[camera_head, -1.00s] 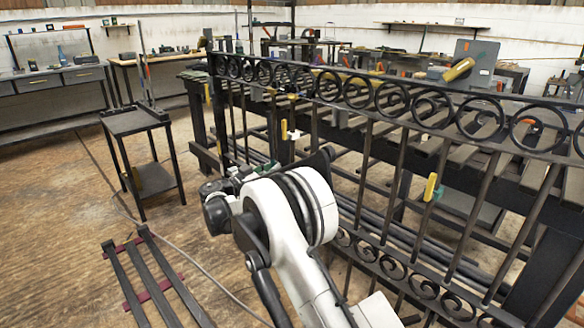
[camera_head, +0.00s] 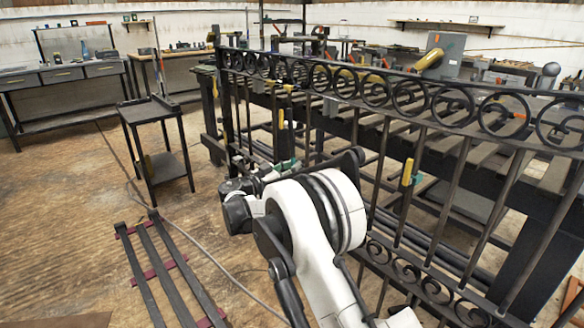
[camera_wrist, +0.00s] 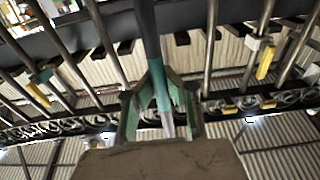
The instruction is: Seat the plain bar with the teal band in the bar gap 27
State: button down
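The scroll gate (camera_head: 432,105) runs from back left to front right in the head view. Its upright bars show on both sides of the held bar in the wrist view, with a wide space around it. In the head view my gripper (camera_head: 284,166) is small, partly hidden behind my arm, near the gate's left part. Whether the bar touches the rails is unclear.
Yellow clamps hang on the gate at left (camera_head: 281,118) and at right (camera_head: 407,172). Loose dark bars (camera_head: 165,262) lie on maroon supports on the floor. A dark cart (camera_head: 154,142) stands left of the gate, with open wooden floor between.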

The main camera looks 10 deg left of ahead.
jog(key=f+x, duration=0.1)
jog(key=x, duration=1.3)
jog(key=shift+w+d+f, duration=0.15)
jog(key=shift+d+f, duration=0.05)
jog(key=shift+f, duration=0.25)
dwell(0.9)
jog(key=shift+f, duration=1.05)
dwell(1.3)
jog(key=shift+w+d+g, duration=0.3)
jog(key=shift+w+d, duration=0.5)
dwell(1.2)
jog(key=c, duration=1.8)
grip_release()
jog(key=shift+c, duration=0.2)
jog(key=shift+f, duration=0.1)
jog(key=shift+a, duration=0.1)
